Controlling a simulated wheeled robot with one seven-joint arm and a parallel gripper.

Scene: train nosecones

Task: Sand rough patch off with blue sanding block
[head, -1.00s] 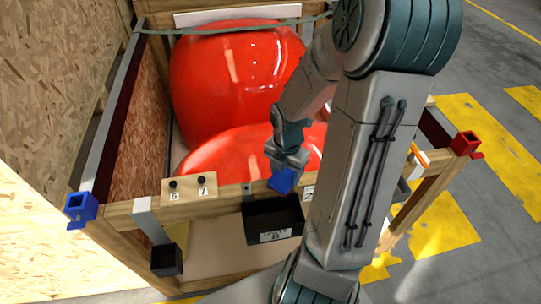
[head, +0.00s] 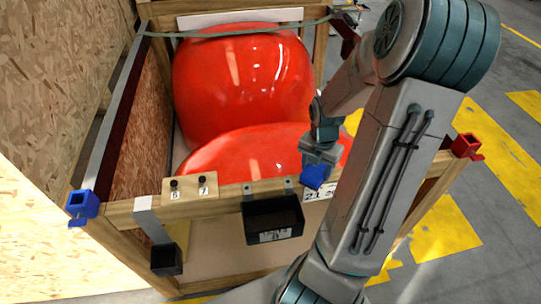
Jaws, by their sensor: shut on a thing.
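My gripper (head: 318,160) is shut on the blue sanding block (head: 315,176). It holds the block just above or in front of the wooden front rail, right of the black box; I cannot tell whether the block touches anything. Two glossy red nosecones lie in the wooden crate: a rear one (head: 240,85) and a front one (head: 245,152). The front nosecone's right end is partly hidden behind my gripper. No rough patch can be made out on the red surfaces.
A wooden crate rail (head: 225,197) runs across the front. On it hang a black box (head: 272,218), a smaller black cup (head: 166,259) and a number plate (head: 189,187). A blue bracket (head: 82,205) and a red bracket (head: 466,146) mark the corners. A green strap (head: 225,32) crosses the back.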

